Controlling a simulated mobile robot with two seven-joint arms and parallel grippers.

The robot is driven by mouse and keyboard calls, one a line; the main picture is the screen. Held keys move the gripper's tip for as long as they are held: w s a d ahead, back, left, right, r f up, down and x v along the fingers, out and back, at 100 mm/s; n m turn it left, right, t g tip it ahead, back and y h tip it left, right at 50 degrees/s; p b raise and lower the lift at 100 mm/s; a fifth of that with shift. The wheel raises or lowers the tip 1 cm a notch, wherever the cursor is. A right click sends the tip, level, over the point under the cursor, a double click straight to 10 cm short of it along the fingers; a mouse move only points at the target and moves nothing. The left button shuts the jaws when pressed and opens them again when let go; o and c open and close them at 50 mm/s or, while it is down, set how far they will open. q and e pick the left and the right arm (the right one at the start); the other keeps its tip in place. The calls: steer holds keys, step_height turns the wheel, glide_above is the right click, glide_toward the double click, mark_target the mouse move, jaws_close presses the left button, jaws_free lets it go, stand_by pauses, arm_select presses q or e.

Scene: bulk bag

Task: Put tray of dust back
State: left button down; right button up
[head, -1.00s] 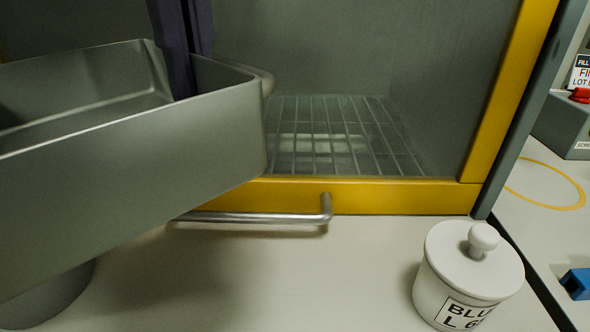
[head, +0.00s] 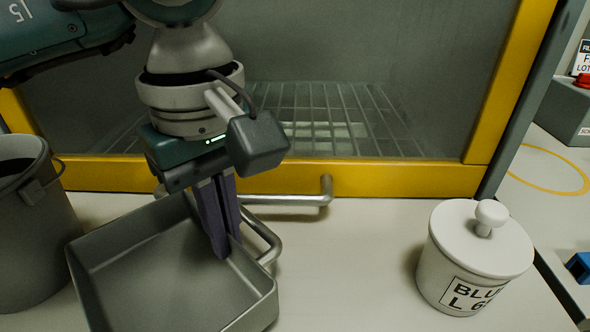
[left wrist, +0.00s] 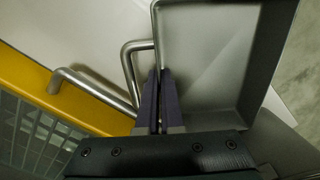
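The tray (head: 160,262) is a grey, open, rectangular metal pan with a bar handle (head: 262,240) on its right side. It is low over the counter at front left; I cannot tell if it touches the surface. No dust shows in its visible inside. My left gripper (head: 222,250) points down with its purple fingers at the tray's handle-side wall. In the left wrist view, the fingers (left wrist: 158,75) are close together on that wall of the tray (left wrist: 208,60), beside the handle (left wrist: 130,70). My right gripper is not in view.
A yellow-framed cabinet (head: 390,178) with a wire rack (head: 330,115) and a bar handle (head: 325,190) stands behind. A grey bucket (head: 35,240) is left of the tray. A white lidded jar (head: 470,262) stands right. The counter (head: 345,265) between tray and jar is clear.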

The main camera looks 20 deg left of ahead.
arm_select(q)
steer(key=shift+f, duration=0.95)
steer(key=shift+f, duration=0.2)
steer(key=c, duration=1.1)
jaws_free()
steer(key=shift+r, duration=0.15)
